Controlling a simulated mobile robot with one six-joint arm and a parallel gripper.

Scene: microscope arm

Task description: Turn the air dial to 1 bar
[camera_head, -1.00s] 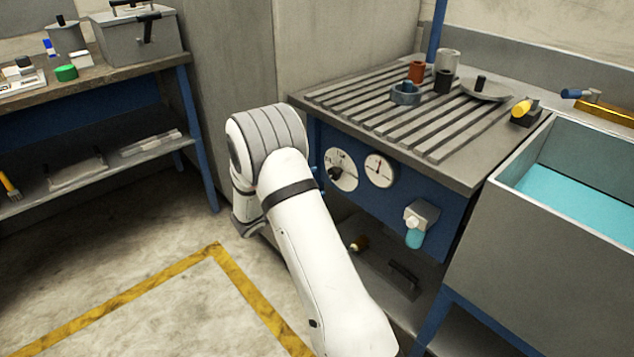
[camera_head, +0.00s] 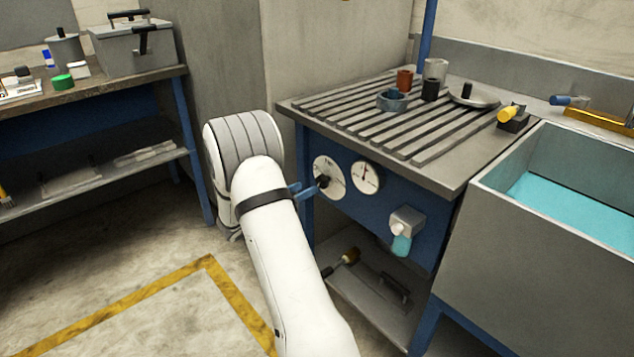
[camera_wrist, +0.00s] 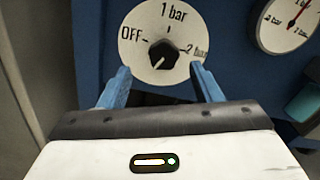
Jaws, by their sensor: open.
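The air dial is a white disc (camera_wrist: 148,22) on a blue panel, marked OFF at left, 1 bar at top and 2 bar at right. Its black knob (camera_wrist: 163,54) has a pale line that seems to point down and slightly left, away from the 1 bar mark. The dial (camera_head: 331,170) also shows in the head view, partly covered by my gripper. My gripper (camera_wrist: 160,76) is open, its two blue fingers reaching toward the dial's lower part, one on either side of the knob. The knob lies between and just beyond the fingertips, and contact is not visible.
A round gauge (camera_head: 365,177) with a red needle is right of the dial. A grey fitting with a teal bowl (camera_head: 402,243) sticks out farther right. The slatted table (camera_head: 452,172) overhangs the panel. A sink (camera_head: 478,240) stands at right, a workbench (camera_head: 120,85) at left.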

